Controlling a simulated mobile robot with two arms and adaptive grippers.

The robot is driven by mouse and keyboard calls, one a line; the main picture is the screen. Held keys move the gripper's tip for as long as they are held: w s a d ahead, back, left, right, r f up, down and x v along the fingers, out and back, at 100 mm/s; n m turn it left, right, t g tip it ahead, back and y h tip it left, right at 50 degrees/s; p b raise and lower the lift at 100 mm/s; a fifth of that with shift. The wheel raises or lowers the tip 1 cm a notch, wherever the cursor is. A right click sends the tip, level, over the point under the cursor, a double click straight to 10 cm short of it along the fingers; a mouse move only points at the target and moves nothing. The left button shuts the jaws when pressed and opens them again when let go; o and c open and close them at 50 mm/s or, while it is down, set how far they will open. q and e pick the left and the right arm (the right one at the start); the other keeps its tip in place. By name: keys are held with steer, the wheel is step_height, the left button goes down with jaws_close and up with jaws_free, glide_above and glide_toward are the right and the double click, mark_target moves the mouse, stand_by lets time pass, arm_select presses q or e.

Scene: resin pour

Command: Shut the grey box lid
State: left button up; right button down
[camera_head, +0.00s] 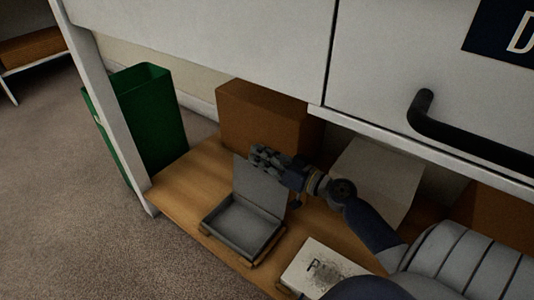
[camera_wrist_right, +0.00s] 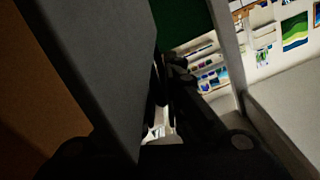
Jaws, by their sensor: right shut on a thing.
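The grey box (camera_head: 237,244) sits on the low wooden shelf, and its shallow inside looks empty. Its grey lid (camera_head: 258,188) stands raised, roughly upright, along the far side of the box. My right gripper (camera_head: 264,157) is at the upper edge of the lid and is shut on it. In the right wrist view the lid (camera_wrist_right: 95,55) fills much of the left, against the dark fingers (camera_wrist_right: 168,85). The exact contact is too dark to make out. My left gripper is not in view.
A brown box (camera_head: 258,112) stands behind the lid, and a pale box (camera_head: 385,165) stands to the right. A drawer handle (camera_head: 470,143) juts out above. A green bin (camera_head: 150,112) stands left of the shelf (camera_head: 185,185).

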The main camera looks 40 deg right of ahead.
steer(key=s+a+n+b, duration=0.1)
steer(key=a+n, duration=0.2)
steer(key=a, duration=0.3)
steer(key=shift+s+n, duration=0.4)
steer(key=shift+f, duration=0.1)
steer(key=c, duration=1.8)
jaws_free()
steer(key=shift+o, duration=0.2)
steer(key=v, duration=1.2)
